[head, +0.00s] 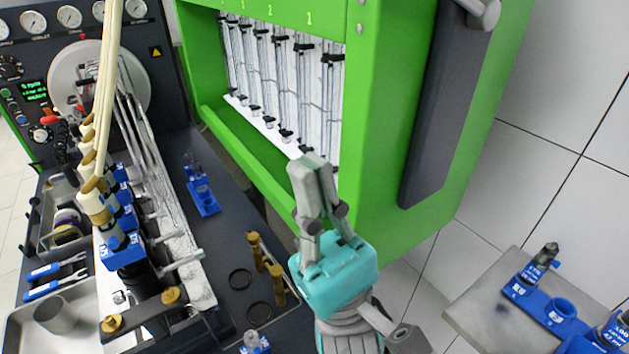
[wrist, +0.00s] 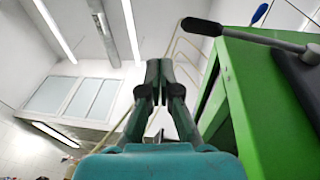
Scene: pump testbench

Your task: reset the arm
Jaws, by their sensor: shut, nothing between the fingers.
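My gripper (head: 312,172) is in the middle of the head view, pointing up in front of the green cabinet (head: 385,80). Its fingers are together with nothing between them. In the wrist view my gripper (wrist: 158,70) points up towards the ceiling, with the green cabinet (wrist: 245,110) to its right. The fingertips overlap the lower edge of the cabinet's opening in the head view; I cannot tell how far apart they are in depth.
The testbench (head: 225,235) with hoses, injectors and gauges fills the left. Several glass tubes (head: 280,75) stand in the cabinet. A grey side table (head: 470,310) with blue holders (head: 550,310) is at right. A dark handle bar (head: 435,110) is on the cabinet's side.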

